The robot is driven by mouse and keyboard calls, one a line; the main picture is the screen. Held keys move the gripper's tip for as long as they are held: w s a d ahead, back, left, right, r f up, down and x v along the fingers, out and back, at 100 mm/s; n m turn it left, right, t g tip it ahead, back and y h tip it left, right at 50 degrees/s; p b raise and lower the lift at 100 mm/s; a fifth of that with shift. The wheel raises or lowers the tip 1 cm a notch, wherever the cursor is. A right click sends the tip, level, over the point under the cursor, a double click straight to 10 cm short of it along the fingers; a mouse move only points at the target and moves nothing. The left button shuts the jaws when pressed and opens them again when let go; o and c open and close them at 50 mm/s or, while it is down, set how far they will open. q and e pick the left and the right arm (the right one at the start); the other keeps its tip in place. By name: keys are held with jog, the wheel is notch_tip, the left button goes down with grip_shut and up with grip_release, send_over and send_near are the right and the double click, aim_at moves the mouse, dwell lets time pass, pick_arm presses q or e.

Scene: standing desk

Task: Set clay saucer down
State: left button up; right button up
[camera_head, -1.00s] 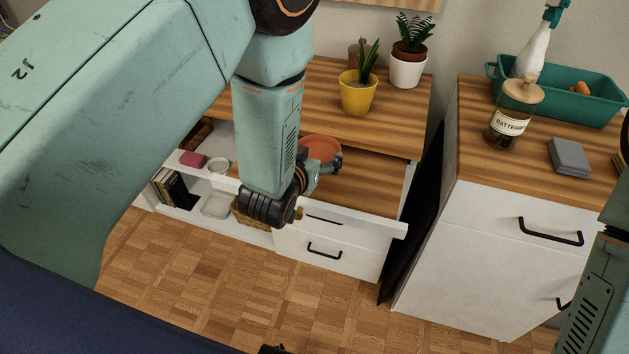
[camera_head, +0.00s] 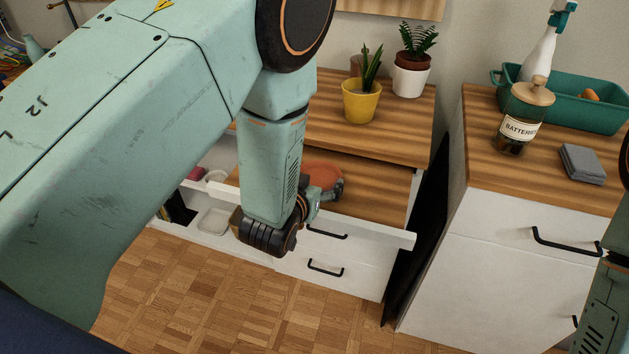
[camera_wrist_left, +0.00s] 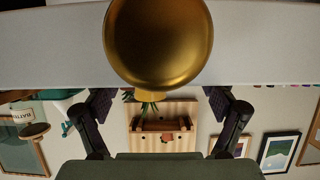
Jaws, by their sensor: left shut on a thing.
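The clay saucer (camera_head: 323,173) is a reddish-brown round dish in the head view, partly hidden by my left gripper. My left gripper (camera_head: 326,190) is shut on its near edge. The saucer is over the wooden inside of a pulled-out white drawer (camera_head: 375,229); I cannot tell whether it touches the bottom. In the left wrist view, the drawer's pale front (camera_wrist_left: 260,45) and a round brass knob (camera_wrist_left: 158,40) fill the top and hide the fingertips and saucer. Part of my right arm shows at the right edge; its gripper is out of view.
A yellow plant pot (camera_head: 361,102) and a white plant pot (camera_head: 410,78) stand on the dresser top above the drawer. A cabinet at right holds a batteries jar (camera_head: 522,115), grey coasters (camera_head: 582,163) and a green bin (camera_head: 590,112). Open shelves lie left.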

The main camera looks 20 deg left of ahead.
pick_arm(q)
jog(key=shift+f, duration=0.15)
jog(key=o, duration=1.1)
jog(key=shift+c, duration=0.2)
jog(key=shift+s+a+r, duration=0.1)
jog(key=shift+s+r, duration=0.1)
jog(key=shift+r, duration=0.1)
jog(key=p+v, duration=0.4)
jog(key=v, duration=0.1)
jog(key=shift+s+r, duration=0.2)
jog(key=shift+s, duration=0.1)
jog(key=shift+s+r+p, duration=0.15)
jog(key=shift+s+p, duration=0.25)
jog(key=shift+s, duration=0.3)
